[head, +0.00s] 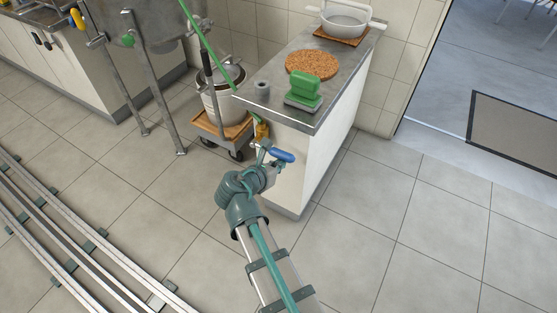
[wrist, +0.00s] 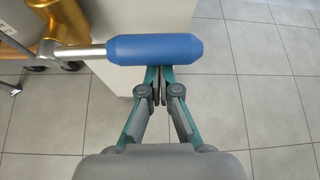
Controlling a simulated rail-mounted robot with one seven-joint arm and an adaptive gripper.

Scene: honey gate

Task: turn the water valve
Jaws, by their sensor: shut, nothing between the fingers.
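The water valve has a blue lever handle (head: 283,155) on the end wall of the white counter, with a brass body (head: 262,131) beside it. In the wrist view the blue handle (wrist: 155,50) lies level across the picture on a metal stem (wrist: 82,52), with the brass body (wrist: 62,40) at the left. My gripper (wrist: 157,84) is shut and empty, its fingertips at the handle's lower edge in the picture. The handle seems to cover the very tips. I cannot tell whether they touch it. In the head view my gripper (head: 268,169) is close by the handle.
A wheeled cart (head: 219,126) with a bucket stands left of the valve. Rails (head: 70,240) run along the floor at left. The floor at right is clear.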

